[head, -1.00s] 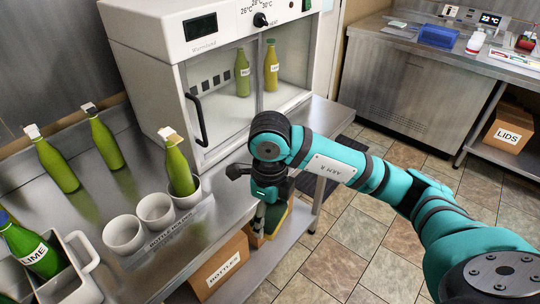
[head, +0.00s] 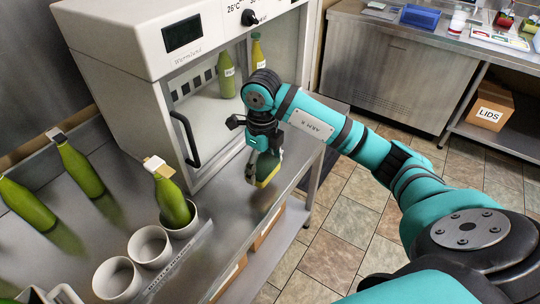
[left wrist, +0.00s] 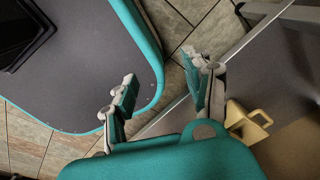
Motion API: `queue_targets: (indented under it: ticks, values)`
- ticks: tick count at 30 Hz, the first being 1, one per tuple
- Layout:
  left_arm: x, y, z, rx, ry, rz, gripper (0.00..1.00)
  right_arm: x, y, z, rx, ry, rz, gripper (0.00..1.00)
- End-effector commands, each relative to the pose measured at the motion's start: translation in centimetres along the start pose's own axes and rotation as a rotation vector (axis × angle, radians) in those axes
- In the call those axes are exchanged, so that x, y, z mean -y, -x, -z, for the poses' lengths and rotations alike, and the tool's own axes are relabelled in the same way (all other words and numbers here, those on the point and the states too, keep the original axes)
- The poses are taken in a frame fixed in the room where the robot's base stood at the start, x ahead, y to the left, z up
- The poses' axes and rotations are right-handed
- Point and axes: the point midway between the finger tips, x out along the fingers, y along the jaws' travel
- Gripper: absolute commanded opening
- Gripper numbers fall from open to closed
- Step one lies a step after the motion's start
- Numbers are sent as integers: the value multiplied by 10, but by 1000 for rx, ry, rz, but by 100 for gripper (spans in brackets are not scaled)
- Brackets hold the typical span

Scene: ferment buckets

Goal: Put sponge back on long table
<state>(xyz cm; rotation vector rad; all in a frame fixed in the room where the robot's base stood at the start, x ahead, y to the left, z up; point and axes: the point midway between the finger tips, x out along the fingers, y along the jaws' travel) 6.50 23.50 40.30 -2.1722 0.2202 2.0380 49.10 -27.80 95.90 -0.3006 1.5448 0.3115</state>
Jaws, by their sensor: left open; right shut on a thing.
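The yellow and green sponge (head: 267,172) is in my right gripper (head: 257,176), which is shut on it. The gripper points down and holds the sponge at the right-hand part of the metal table (head: 232,203), in front of the white warming cabinet. I cannot tell whether the sponge touches the tabletop. The gripper's fingers hide part of it. My left gripper (left wrist: 163,72) shows in the left wrist view, open and empty, above the floor. It is not in the head view.
White cups (head: 149,246) in a holder, one with a green bottle (head: 172,200), stand left of the sponge. The white cabinet (head: 145,80) with a handle stands behind. Bare tabletop lies between cabinet and cups. A LIDS box (head: 490,106) sits under the far counter.

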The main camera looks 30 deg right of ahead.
Motion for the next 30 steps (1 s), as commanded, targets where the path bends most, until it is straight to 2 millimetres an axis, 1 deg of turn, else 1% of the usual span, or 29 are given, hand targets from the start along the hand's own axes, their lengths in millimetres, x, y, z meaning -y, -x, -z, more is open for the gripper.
queue_targets:
  ticks: [1,3,6,9,12,14,20,26,27,30]
  values:
    - [0,6,-1,2,0,0,51,13,2,-2,-4,-6,-2,49]
    - [0,10,0,0,0,0,51,28,0,-7,-2,-4,-1,49]
    - [2,13,8,-11,0,2,51,45,-2,-12,-1,-2,-1,49]
    - [5,14,22,-32,-1,6,51,54,-4,-14,0,0,-1,49]
    - [6,16,33,-49,-1,7,51,57,-7,-15,-1,2,-2,49]
    - [6,18,35,-52,-1,8,51,57,-12,-14,-4,3,-3,49]
    - [6,28,28,-41,-1,6,51,57,-38,-14,-3,2,-3,49]
    - [4,27,18,-26,-1,5,51,57,-41,-15,1,2,0,49]
    - [4,26,17,-24,-1,5,51,57,-41,-15,1,2,0,83]
    - [4,26,17,-23,-2,4,51,57,-41,-15,0,2,0,96]
